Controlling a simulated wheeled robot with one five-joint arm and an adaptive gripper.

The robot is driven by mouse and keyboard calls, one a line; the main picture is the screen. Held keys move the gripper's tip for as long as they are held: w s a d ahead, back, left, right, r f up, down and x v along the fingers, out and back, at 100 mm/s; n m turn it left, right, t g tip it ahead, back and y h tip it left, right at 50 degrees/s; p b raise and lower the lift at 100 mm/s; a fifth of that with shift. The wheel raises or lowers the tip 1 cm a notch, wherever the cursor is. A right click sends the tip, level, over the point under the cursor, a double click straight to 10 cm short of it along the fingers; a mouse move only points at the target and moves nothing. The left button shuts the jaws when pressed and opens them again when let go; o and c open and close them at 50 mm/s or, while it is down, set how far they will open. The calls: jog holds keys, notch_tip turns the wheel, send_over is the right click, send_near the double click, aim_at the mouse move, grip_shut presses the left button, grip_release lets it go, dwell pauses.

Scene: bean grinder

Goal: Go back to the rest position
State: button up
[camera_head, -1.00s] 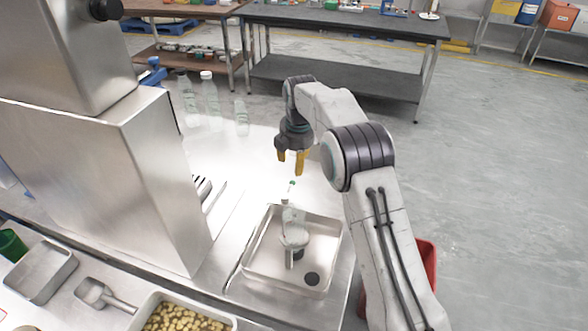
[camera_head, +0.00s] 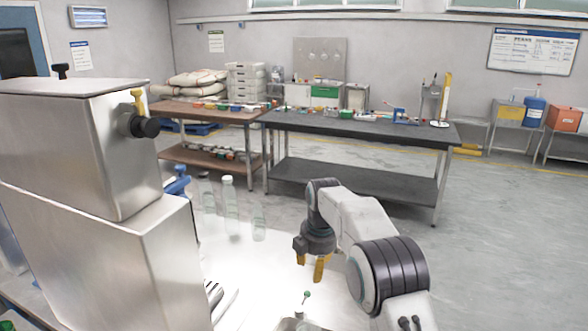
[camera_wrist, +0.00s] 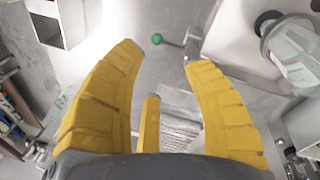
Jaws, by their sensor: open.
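My gripper (camera_head: 312,266) hangs with its yellow fingers pointing down above the bright steel worktop, right of the bean grinder. In the wrist view my gripper (camera_wrist: 168,55) has its yellow fingers spread apart with nothing between them. A small green-tipped lever (camera_head: 306,295) stands below the fingers, apart from them. Its green ball (camera_wrist: 157,38) also shows in the wrist view, beyond the fingertips. The steel grinder housing (camera_head: 125,250) fills the left of the head view, with a black knob (camera_head: 143,127) on its upper part.
Several clear bottles (camera_head: 230,205) stand on the worktop left of my gripper. A dark table (camera_head: 360,126) and a brown table (camera_head: 205,113) with small items stand behind. Open grey floor (camera_head: 500,240) lies to the right.

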jog(key=s+d+r+m+t, duration=0.1)
jog(key=s+d+r+m, duration=0.4)
jog(key=s, duration=0.4)
jog(key=s+d+r+m, duration=0.35)
jog(key=s+r, duration=0.25)
jog(key=s, duration=0.2)
jog(key=s+d+f+m, duration=0.1)
jog(key=s+m, duration=0.4)
jog(key=s, duration=0.6)
jog(key=s+d+f+m, duration=0.2)
jog(key=s+m, duration=0.3)
jog(key=s, duration=0.5)
jog(key=shift+s+f+m+t, duration=0.35)
jog(key=shift+s+f+t, duration=0.05)
jog(key=shift+f, duration=0.15)
